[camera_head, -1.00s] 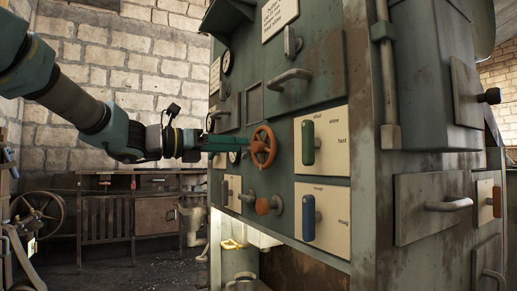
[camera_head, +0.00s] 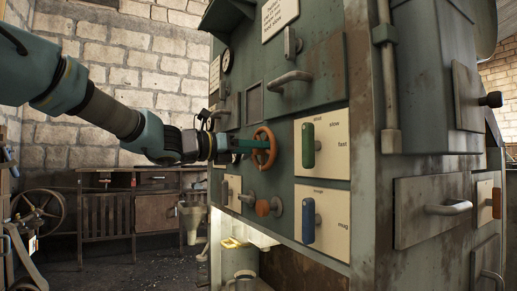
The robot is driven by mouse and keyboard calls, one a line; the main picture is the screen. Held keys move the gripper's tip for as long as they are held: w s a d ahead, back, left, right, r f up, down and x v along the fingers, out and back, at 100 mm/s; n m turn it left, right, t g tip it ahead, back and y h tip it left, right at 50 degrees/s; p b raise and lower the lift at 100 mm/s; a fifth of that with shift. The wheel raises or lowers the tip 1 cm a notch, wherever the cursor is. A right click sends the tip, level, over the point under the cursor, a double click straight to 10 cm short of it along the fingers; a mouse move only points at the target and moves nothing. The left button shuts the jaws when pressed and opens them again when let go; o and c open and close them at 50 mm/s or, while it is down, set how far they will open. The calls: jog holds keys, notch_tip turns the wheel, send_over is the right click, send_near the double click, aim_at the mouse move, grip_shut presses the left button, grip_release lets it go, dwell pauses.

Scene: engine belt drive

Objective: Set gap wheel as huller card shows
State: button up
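An orange spoked handwheel (camera_head: 262,158), which I take to be the gap wheel, stands out from the front of the green machine. My gripper (camera_head: 264,147) comes in from the left with its green fingers reaching the wheel's middle. The fingers overlap the rim and spokes, so I cannot tell whether they touch the wheel or grip it, or how far apart they are. A white text card (camera_head: 280,17) is fixed high on the machine, cut by the top edge. Its text is too small to read surely, and I cannot tell whether it is the huller card.
Right of the wheel are a green lever (camera_head: 308,146) and a blue lever (camera_head: 308,221) on cream plates. An orange knob (camera_head: 263,208) sits below the wheel. A grey bar handle (camera_head: 290,80) juts out above. A workbench (camera_head: 133,181) stands behind my arm.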

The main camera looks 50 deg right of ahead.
grip_shut()
